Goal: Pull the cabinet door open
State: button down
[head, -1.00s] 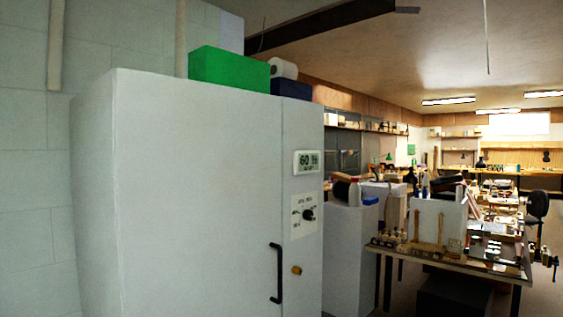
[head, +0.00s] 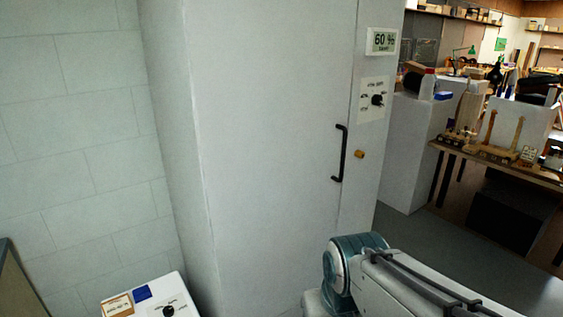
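The white cabinet (head: 265,130) stands upright in the middle of the head view, its door closed. A black vertical bar handle (head: 342,154) is on the right part of the door. To its right, a narrow panel carries a small brass knob (head: 359,154), a black dial (head: 377,100) and a display reading about 60 % (head: 382,41). My arm shows at the lower right, below the handle and apart from it. My gripper is not in view.
A low white box with a dial (head: 146,300) stands at the bottom left by the block wall (head: 75,130). A grey-white cabinet (head: 408,150) and a workbench (head: 500,168) with tools stand at the right. Grey floor shows clear at the lower right.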

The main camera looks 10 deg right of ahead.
aim_at(271, 80)
jog(key=k, duration=0.35)
jog(key=z, duration=0.6)
jog(key=i, duration=1.05)
jog(key=z, duration=0.25)
